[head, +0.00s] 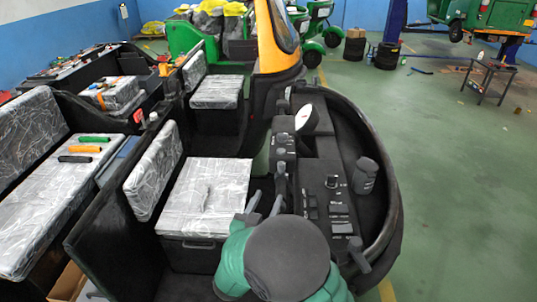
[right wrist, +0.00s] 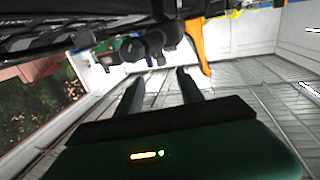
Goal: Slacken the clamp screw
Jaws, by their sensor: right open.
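No part can be picked out for certain as the clamp screw. In the right wrist view, dark round knob-like parts (right wrist: 133,49) and an orange lever-like piece (right wrist: 197,45) lie beyond the fingertips; either may belong to the clamp, but I cannot tell. My right gripper (head: 265,203) is open and empty, between the front seat and the dark control panel (head: 328,190). Its two grey fingers also show apart in the right wrist view (right wrist: 157,85), with nothing between them. My left gripper is not in view.
A plastic-wrapped seat (head: 190,210) with a small grey object (head: 206,198) on it is left of the gripper. A dark cup-shaped part (head: 364,176) stands by the curved black rim (head: 392,205). Green, orange and black-handled items (head: 78,149) lie far left. Open floor (head: 450,160) lies right.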

